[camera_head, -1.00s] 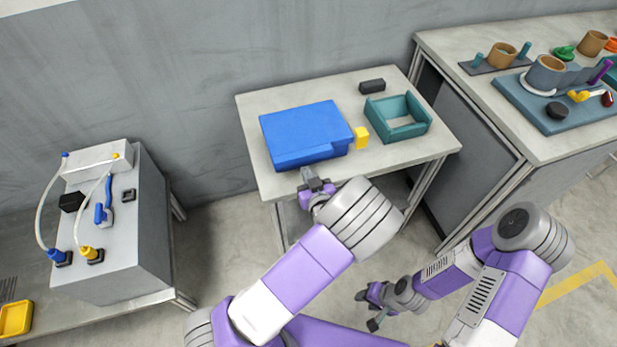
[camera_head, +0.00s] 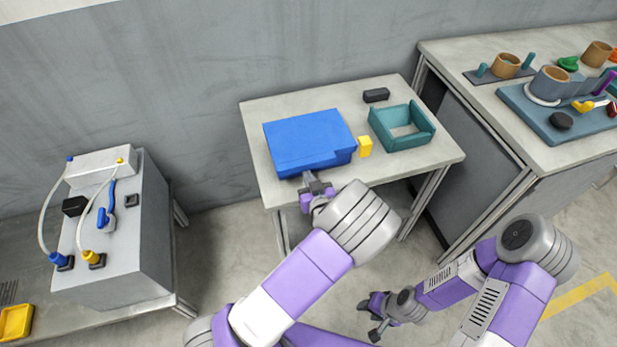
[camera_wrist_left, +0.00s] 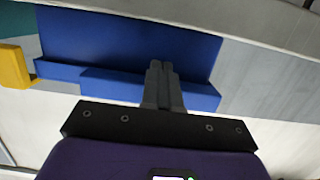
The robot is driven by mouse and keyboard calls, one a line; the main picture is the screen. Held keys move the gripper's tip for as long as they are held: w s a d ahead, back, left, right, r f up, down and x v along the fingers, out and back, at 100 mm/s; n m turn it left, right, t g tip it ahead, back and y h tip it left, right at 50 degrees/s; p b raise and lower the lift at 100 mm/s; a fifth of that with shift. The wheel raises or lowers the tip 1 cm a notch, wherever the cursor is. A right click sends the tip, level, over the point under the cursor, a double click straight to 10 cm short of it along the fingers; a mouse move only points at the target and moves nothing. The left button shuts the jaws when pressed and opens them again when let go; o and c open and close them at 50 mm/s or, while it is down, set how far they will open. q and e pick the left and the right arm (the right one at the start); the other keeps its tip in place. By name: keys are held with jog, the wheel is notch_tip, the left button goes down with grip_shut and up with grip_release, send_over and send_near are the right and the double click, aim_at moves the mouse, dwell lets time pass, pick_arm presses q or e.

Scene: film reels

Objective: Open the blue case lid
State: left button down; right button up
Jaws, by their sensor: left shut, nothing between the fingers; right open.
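The blue case (camera_head: 310,141) lies with its lid down on the small grey table, and a lower ledge runs along its front side. My left gripper (camera_head: 309,178) is at the front edge of the case, its fingers shut with nothing between them. In the left wrist view the shut fingertips (camera_wrist_left: 158,68) overlap the front side of the blue case (camera_wrist_left: 110,42); whether they touch it I cannot tell. My right gripper (camera_head: 368,318) is open and empty, low over the floor in front of the table.
A yellow block (camera_head: 365,147) sits right of the case, beside an open teal tray (camera_head: 425,137). A black block (camera_head: 376,95) lies behind them. A larger bench (camera_head: 520,85) with cups and a blue board (camera_head: 535,118) stands at right; a grey machine (camera_head: 140,235) stands at left.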

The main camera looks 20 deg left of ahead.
aim_at(307, 160)
pick_arm(q)
jog(key=shift+s+r, duration=0.1)
dwell(0.3)
jog(key=r+p, duration=0.1)
jog(key=r, duration=0.1)
jog(key=w+r+p, duration=0.1)
jog(key=r+p, duration=0.3)
jog(key=shift+w+a, duration=0.15)
jog(key=shift+a, duration=0.25)
jog(key=shift+w+r, duration=0.1)
jog(key=shift+r, duration=0.05)
jog(key=shift+w+a+r+p, duration=0.25)
jog(key=shift+w+r+p, duration=0.1)
jog(key=shift+r+p, duration=0.25)
jog(key=shift+w+a+r+p, duration=0.35)
jog(key=shift+r+p, duration=0.1)
jog(key=shift+r, duration=0.3)
jog(key=shift+w+a+r+p, duration=0.2)
jog(key=shift+w+r+p, duration=0.15)
jog(key=shift+r+p, duration=0.25)
jog(key=shift+w+r, duration=0.1)
jog(key=shift+w, duration=0.05)
